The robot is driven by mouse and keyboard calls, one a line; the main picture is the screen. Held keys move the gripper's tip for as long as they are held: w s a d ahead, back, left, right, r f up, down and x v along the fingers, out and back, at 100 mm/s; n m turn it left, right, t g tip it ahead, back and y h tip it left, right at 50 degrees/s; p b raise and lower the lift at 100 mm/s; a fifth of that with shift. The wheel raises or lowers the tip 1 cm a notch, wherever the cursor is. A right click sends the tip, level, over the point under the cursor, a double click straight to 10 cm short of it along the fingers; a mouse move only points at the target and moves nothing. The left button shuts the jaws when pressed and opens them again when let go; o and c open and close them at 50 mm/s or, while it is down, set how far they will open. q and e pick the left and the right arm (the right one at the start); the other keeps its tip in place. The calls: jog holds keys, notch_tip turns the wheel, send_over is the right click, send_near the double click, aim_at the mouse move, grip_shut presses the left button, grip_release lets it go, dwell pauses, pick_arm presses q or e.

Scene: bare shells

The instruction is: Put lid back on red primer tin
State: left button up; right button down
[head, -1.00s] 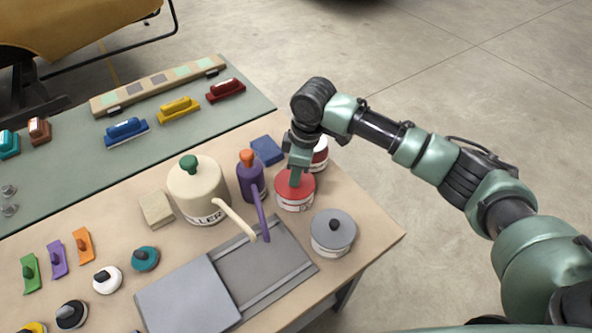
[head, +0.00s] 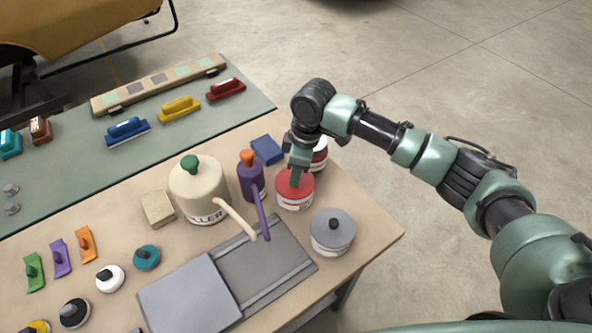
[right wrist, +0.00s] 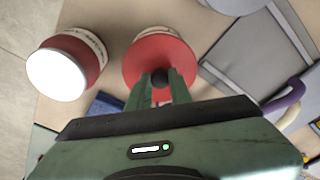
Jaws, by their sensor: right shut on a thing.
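The red lid (right wrist: 142,62) has a small black knob (right wrist: 160,75), and my right gripper (right wrist: 160,84) is shut on this knob. In the head view the lid (head: 304,182) covers the top of a red tin (head: 295,204) with a white label band. I see no gap between lid and tin, but cannot tell whether it is fully seated. My right gripper (head: 295,180) points down over it and hides part of the lid. The tin's label edge also shows in the right wrist view (right wrist: 155,33). My left gripper is not in view.
A second red tin (head: 321,154) with a white top stands close behind; it also shows in the right wrist view (right wrist: 92,45). A grey-lidded tin (head: 332,233) stands in front, a purple bottle (head: 250,183) to the left. The table's right edge is near.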

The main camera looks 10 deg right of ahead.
jog(key=p, duration=0.2)
jog(key=shift+f+p, duration=0.15)
jog(key=shift+p, duration=0.2)
dwell(2.6)
dwell(0.3)
jog(key=c, duration=0.7)
grip_release()
jog(key=shift+r+p, duration=3.5)
jog(key=shift+p, duration=0.4)
grip_shut()
